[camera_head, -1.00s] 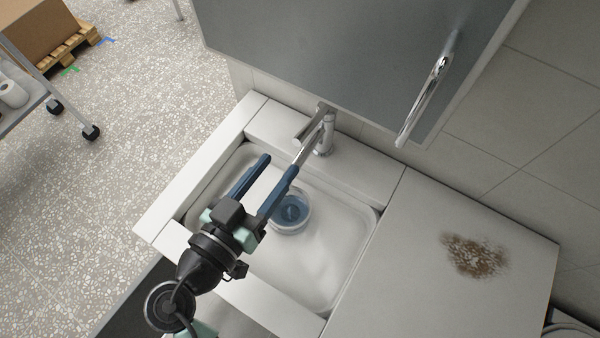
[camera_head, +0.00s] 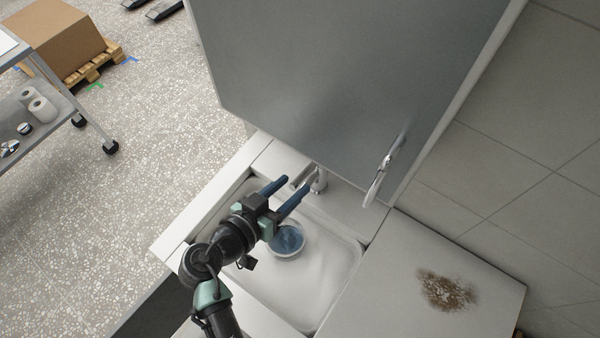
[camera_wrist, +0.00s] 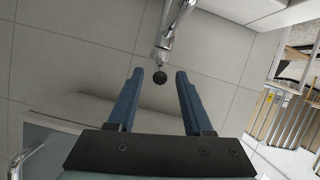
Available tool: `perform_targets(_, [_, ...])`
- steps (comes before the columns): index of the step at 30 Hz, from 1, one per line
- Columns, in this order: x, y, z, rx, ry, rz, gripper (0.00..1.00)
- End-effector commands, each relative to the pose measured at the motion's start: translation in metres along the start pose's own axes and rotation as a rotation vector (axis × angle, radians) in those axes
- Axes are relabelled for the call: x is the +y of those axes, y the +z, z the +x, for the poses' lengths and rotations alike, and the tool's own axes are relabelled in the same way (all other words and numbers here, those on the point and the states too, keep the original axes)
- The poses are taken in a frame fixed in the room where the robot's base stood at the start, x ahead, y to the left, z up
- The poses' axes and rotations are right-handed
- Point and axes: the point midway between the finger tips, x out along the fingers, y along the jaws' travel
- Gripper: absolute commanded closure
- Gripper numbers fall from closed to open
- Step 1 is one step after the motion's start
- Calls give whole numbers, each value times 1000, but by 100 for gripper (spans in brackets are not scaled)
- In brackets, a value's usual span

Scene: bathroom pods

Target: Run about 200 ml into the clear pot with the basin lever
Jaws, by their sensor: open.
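The clear pot (camera_head: 287,241) stands in the white basin (camera_head: 325,262). It looks bluish inside, and my gripper partly covers its left side. I cannot read a water level or see a stream. The chrome tap (camera_head: 320,181) rises at the back of the basin; its lever is hard to make out from the spout. My gripper (camera_head: 296,182) is open, its blue fingers reaching over the basin to the tap.
A counter (camera_head: 400,305) with a brown stain (camera_head: 446,291) lies right of the basin. A trolley (camera_head: 60,100) and a carton (camera_head: 55,38) stand away on the left floor.

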Motion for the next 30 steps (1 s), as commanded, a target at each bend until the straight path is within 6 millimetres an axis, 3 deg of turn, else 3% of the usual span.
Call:
perform_targets(7, [0,-1,31,0,1,0,49])
perform_targets(19, [0,0,38,0,0,1,49])
perform_targets(27, [0,0,37,0,0,1,98])
perform_targets(30, [0,0,37,0,0,1,100])
